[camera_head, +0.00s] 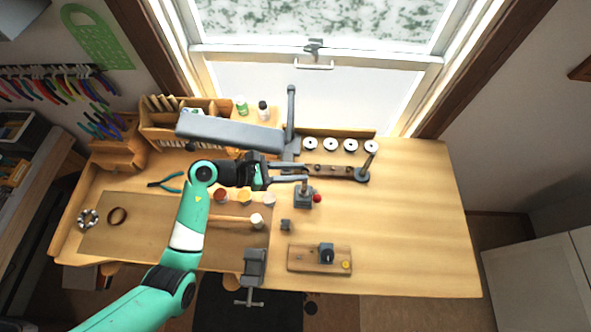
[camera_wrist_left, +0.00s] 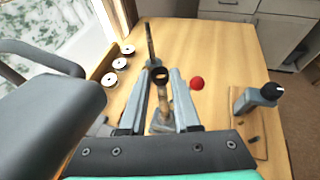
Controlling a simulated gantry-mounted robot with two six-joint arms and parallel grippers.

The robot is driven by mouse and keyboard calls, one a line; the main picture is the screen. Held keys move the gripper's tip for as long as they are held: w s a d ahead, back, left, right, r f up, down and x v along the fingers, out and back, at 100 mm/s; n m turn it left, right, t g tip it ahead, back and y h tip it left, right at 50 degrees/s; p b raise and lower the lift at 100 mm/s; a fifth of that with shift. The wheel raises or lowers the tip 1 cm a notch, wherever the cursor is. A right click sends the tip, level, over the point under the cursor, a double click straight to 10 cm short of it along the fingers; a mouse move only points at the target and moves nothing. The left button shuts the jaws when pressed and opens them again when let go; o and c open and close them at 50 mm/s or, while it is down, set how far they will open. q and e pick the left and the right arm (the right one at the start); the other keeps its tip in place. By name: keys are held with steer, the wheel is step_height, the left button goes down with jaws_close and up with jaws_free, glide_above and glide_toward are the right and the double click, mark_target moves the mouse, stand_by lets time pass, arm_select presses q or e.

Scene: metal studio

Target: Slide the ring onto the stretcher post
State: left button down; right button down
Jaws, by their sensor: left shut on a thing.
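My left gripper (camera_head: 306,172) reaches over the bench from the left, its two fingers pointing right. In the left wrist view its fingers (camera_wrist_left: 160,74) are shut on a small dark ring (camera_wrist_left: 160,72) at their tips. The stretcher (camera_head: 303,201) stands just below the fingertips in the head view, with a red ball (camera_head: 318,198) at its side. Its upright brownish post (camera_wrist_left: 162,98) shows between the fingers, in line with the ring. I cannot tell whether the ring is above the post or around its top. My right gripper is in neither view.
A grey lamp-like arm (camera_head: 230,132) hangs close behind my left gripper. A dark bar with a slanted rod (camera_head: 369,163) lies to the right, before several white discs (camera_head: 350,145). A wooden block with a knob (camera_head: 320,258) is in front. The bench's right side is clear.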

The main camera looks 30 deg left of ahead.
arm_select(q)
steer(key=shift+f, duration=0.1)
stand_by(0.3)
steer(key=shift+f+b, duration=1.2)
steer(key=shift+f, duration=0.25)
steer(key=shift+f, duration=0.15)
steer(key=c, duration=0.5)
jaws_free()
steer(key=shift+c, duration=0.2)
steer(key=v, duration=1.1)
steer(key=shift+s+a, duration=0.25)
steer(key=shift+d, duration=0.1)
